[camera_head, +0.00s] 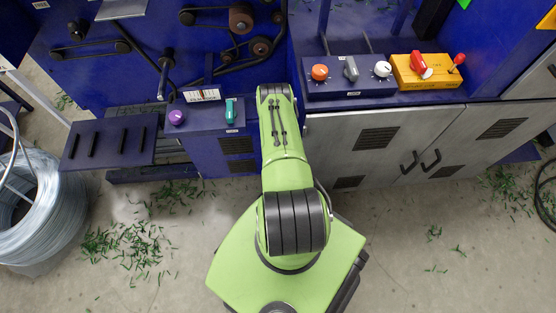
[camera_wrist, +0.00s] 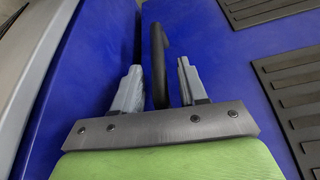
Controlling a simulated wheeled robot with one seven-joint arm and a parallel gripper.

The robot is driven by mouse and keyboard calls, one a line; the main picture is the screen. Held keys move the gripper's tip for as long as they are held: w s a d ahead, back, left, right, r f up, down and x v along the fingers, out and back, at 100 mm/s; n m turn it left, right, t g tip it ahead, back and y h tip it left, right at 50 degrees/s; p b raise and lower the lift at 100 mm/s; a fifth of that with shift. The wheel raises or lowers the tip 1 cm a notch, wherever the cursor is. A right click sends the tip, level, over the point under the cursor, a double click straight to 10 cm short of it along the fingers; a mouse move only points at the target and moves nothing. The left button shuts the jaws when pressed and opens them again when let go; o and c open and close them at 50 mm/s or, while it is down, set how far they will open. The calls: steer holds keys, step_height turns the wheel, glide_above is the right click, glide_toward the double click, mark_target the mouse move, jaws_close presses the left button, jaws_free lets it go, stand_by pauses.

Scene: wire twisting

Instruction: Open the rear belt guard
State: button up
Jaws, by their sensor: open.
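In the wrist view, my gripper (camera_wrist: 159,80) is open, its two grey fingers pointing toward a blue panel (camera_wrist: 215,60). A black bar handle (camera_wrist: 158,50) stands on the panel's left part, and its near end lies between the fingers. I take this panel for the rear belt guard, though no label shows. It looks closed. In the head view, my green arm hides the gripper and this handle; the blue machine front with a dark vent (camera_head: 238,146) shows just left of the arm.
A purple knob (camera_head: 176,117) and a teal switch (camera_head: 230,110) sit on a ledge left of my arm. A slotted blue plate (camera_head: 108,145) juts out further left. Grey cabinet doors (camera_head: 385,140) stand to the right. A wire coil (camera_head: 40,205) and green scraps (camera_head: 130,250) lie at left.

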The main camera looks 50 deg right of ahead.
jaws_close()
stand_by(0.3)
